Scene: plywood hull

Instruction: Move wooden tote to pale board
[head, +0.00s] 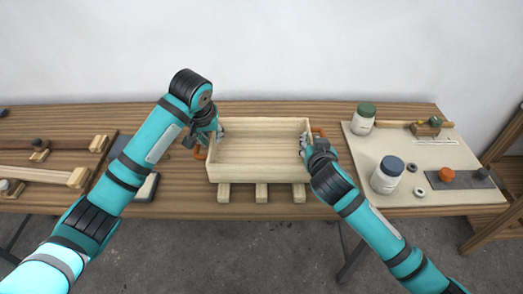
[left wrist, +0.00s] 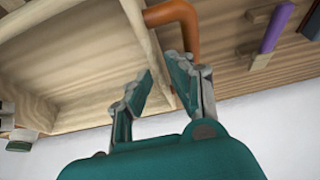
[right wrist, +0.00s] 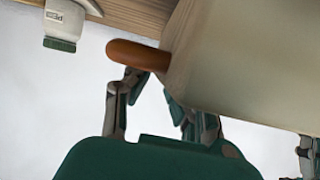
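The wooden tote (head: 262,172), an open pale box with orange end handles, stands upright near the bench's middle on several wooden blocks. My left gripper (head: 217,133) is at its left end; the left wrist view shows the fingers (left wrist: 160,75) open on either side of the end wall, beside an orange handle (left wrist: 174,18). My right gripper (head: 306,144) is at its right end. In the right wrist view its fingers (right wrist: 158,88) look open around the wall by the other handle (right wrist: 138,54); one finger is partly hidden. The pale board (head: 400,149) lies flat at right.
On the pale board are a green-lidded jar (head: 363,119), a blue-lidded jar (head: 387,175), a dark strip (head: 458,180), rings and small parts. Its middle has bare room. Wooden tools and a dark tray (head: 146,187) are left of the tote. A wooden rack (head: 503,190) stands at far right.

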